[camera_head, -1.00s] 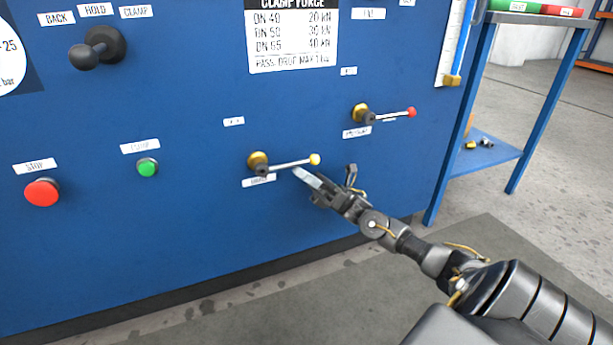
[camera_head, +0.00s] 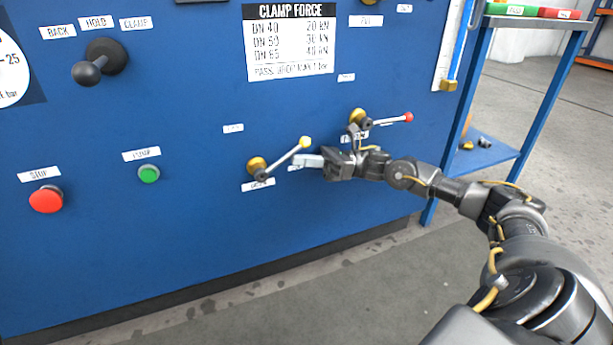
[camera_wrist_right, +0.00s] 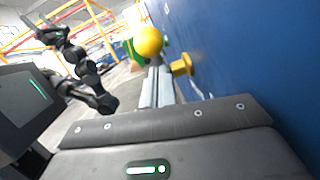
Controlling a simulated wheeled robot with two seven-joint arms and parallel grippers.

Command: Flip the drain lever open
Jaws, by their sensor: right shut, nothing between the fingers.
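The drain lever (camera_head: 283,161) has a yellow hub on the blue panel and a silver rod ending in a yellow knob. In the head view its rod slants up to the right, with the knob (camera_head: 305,142) at the top. The knob also shows large in the right wrist view (camera_wrist_right: 148,41), just beyond the fingers. My right gripper (camera_head: 302,162) is shut and empty. Its fingertips are just right of the rod, below the knob; I cannot tell whether they touch it. In the wrist view the closed fingers (camera_wrist_right: 157,88) point toward the lever. My left gripper is not in the head view.
A second lever with a red knob (camera_head: 408,117) sits just above my right wrist. A green button (camera_head: 149,173), a red stop button (camera_head: 46,199) and a black knob lever (camera_head: 100,62) are further left. A blue stand (camera_head: 480,90) is at right.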

